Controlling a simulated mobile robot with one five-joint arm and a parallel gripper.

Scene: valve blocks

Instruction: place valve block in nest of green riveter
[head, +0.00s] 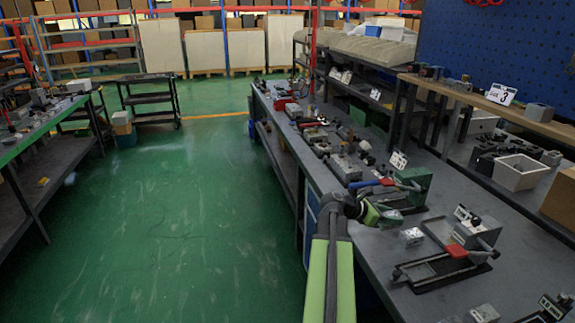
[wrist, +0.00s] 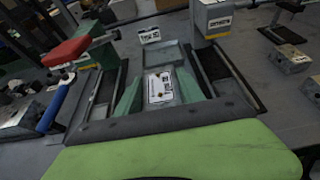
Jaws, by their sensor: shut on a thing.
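In the wrist view a red grip (wrist: 66,52) and a blue handle (wrist: 55,105) show at the left. My gripper (head: 378,213) is beside the riveter, on its near left side. In the wrist view my gripper (wrist: 158,88) is shut on a grey valve block (wrist: 158,84) with a white label on top. A shallow grey tray-like part shows just beyond the block; I cannot tell whether it is the nest or whether the block touches it.
A loose block (head: 412,236) lies on the bench nearer me, and another (head: 485,313) lies at the front. A grey riveter with a red grip (head: 457,250) stands to the right. Several fixtures line the bench behind. The green floor (head: 190,210) is open on the left.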

